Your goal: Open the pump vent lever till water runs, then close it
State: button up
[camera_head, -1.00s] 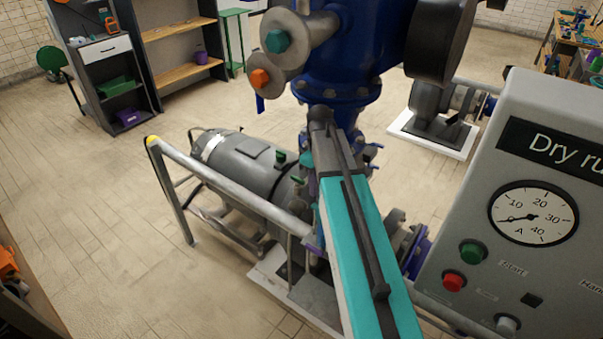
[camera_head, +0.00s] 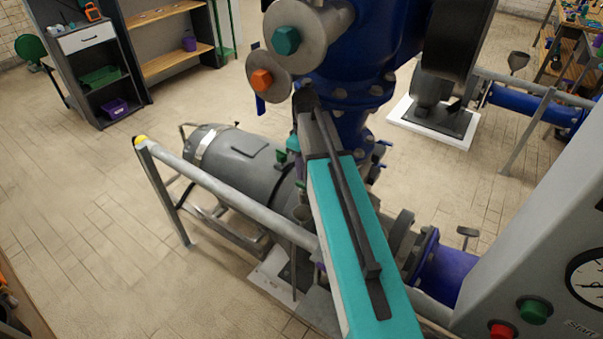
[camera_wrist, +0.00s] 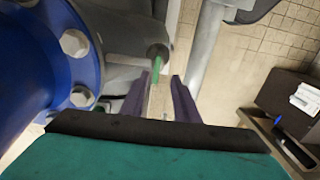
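The pump (camera_head: 235,165) is a grey motor-like body low beneath the large blue pipework, left of my arm. A small green handle (camera_head: 281,156) shows at its right end, partly crowded by my arm. In the wrist view a green lever (camera_wrist: 157,60) stands on a grey round fitting, just beyond the fingertips and roughly in line with the gap between them. My gripper (camera_wrist: 160,85) has two dark purple fingers held apart, with nothing visibly clamped. Contact with the lever cannot be told. In the head view my arm hides most of the gripper. No running water is visible.
A grey handrail (camera_head: 225,192) runs in front of the pump. A blue flanged pipe (camera_wrist: 45,60) is close at left in the wrist view. A grey control panel (camera_head: 545,250) stands at right. Tiled floor (camera_head: 80,210) is free at left.

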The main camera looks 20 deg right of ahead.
aim_at(303, 185)
jog(key=shift+w+a, duration=0.1)
jog(key=shift+w, duration=0.45)
jog(key=shift+f, duration=0.15)
jog(key=shift+f+p, duration=1.15)
jog(key=shift+f, duration=2.45)
grip_shut()
